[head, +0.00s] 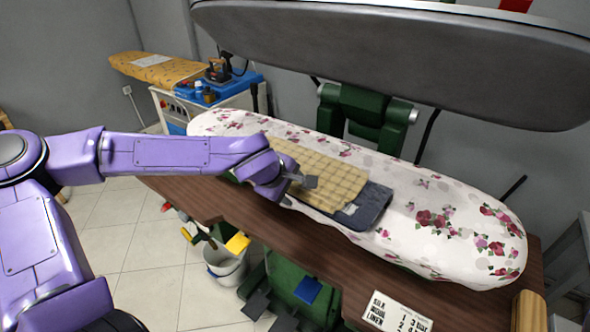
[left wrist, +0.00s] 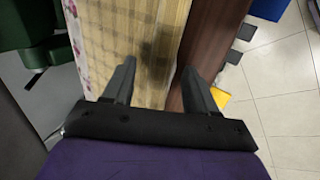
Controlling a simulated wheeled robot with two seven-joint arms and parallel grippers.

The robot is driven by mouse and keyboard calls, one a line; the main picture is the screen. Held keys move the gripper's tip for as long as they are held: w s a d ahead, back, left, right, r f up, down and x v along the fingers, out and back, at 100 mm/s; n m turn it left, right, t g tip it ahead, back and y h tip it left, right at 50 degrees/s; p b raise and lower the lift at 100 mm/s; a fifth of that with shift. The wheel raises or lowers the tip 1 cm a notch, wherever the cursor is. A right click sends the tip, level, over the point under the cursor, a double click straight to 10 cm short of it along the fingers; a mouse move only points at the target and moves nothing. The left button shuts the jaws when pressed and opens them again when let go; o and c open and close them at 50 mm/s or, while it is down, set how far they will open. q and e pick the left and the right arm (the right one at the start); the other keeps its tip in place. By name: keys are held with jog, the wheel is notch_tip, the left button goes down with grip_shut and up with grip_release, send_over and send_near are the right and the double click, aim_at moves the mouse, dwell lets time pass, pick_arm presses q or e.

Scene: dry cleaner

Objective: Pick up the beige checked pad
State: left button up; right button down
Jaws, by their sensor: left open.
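The beige checked pad (head: 323,176) lies on the flower-printed ironing board of the press, partly over a dark blue cloth (head: 368,207). My left gripper (head: 304,182) is open over the pad's front left part. In the left wrist view the checked pad (left wrist: 128,35) fills the upper middle, and the open fingers of my left gripper (left wrist: 160,85) point at it with one on either side of its near edge. Nothing is between the fingers in a grasp. My right gripper is not in view.
The big grey upper press plate (head: 400,55) hangs above the flower-printed board (head: 440,225). A brown wooden table (head: 250,217) runs along its front, with a lettered card (head: 397,312) at the right. A bucket (head: 226,265) stands on the tiled floor.

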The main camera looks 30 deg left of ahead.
pick_arm(q)
jog(key=shift+w+f, duration=0.1)
grip_shut()
